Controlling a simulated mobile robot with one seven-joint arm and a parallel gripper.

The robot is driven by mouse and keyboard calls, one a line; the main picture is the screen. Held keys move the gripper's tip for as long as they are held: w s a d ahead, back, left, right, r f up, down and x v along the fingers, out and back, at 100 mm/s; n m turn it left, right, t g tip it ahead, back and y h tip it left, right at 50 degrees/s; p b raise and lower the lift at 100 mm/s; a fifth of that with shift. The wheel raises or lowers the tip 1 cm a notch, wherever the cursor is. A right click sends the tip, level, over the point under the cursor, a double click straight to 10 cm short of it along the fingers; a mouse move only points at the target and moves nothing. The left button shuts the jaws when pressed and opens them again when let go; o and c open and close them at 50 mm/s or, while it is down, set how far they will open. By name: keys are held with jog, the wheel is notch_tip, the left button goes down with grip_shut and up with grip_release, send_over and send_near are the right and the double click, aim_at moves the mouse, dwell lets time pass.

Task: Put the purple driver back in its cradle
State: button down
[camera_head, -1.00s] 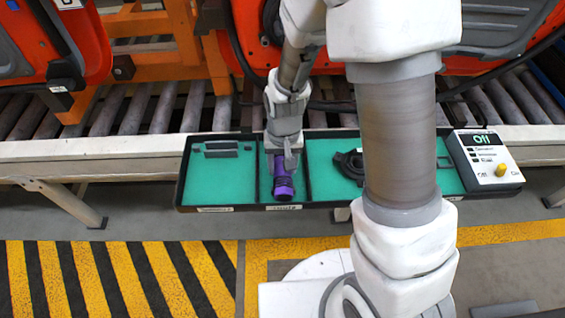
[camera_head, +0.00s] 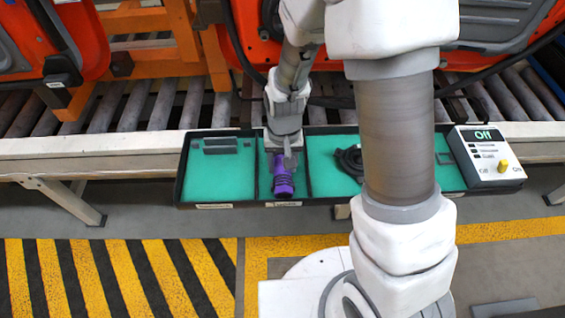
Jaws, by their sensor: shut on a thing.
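The purple driver (camera_head: 283,182) is in the narrow middle compartment of the black tray (camera_head: 190,206), which has a green floor. Its purple body points towards the front edge of the tray. My gripper (camera_head: 282,156) comes down from above and is shut on the far end of the driver. The fingertips are small and partly hidden by the wrist. I cannot tell whether the driver touches the tray floor. No cradle shows clearly under the driver.
The left compartment holds a dark slotted holder (camera_head: 220,146). The right compartment holds a black ring-shaped holder (camera_head: 349,162), partly behind my arm. A control box (camera_head: 487,156) with a yellow knob stands at the right end. A roller conveyor (camera_head: 110,115) runs behind.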

jog(key=shift+a+f, duration=0.1)
jog(key=shift+f, duration=0.15)
jog(key=shift+c, duration=0.9)
grip_release()
notch_tip(320, 180, up, 17)
jog(key=p, duration=0.5)
jog(key=shift+s+d+r, duration=0.2)
jog(key=shift+s, duration=0.1)
jog(key=shift+r, duration=0.1)
jog(key=s+d+r+t+p, duration=0.1)
jog(key=s+d+r+p, duration=0.2)
jog(key=r, duration=0.5)
jog(key=s+d+r+t+p, duration=0.2)
jog(key=s+d+r+p, duration=0.2)
jog(key=r, duration=0.5)
jog(key=s+d+r+t+p, duration=0.2)
jog(key=s+d+r+p, duration=0.1)
jog(key=r, duration=0.6)
jog(key=shift+s+d+r+p, duration=0.2)
jog(key=shift+s+p, duration=0.2)
jog(key=shift+s, duration=0.5)
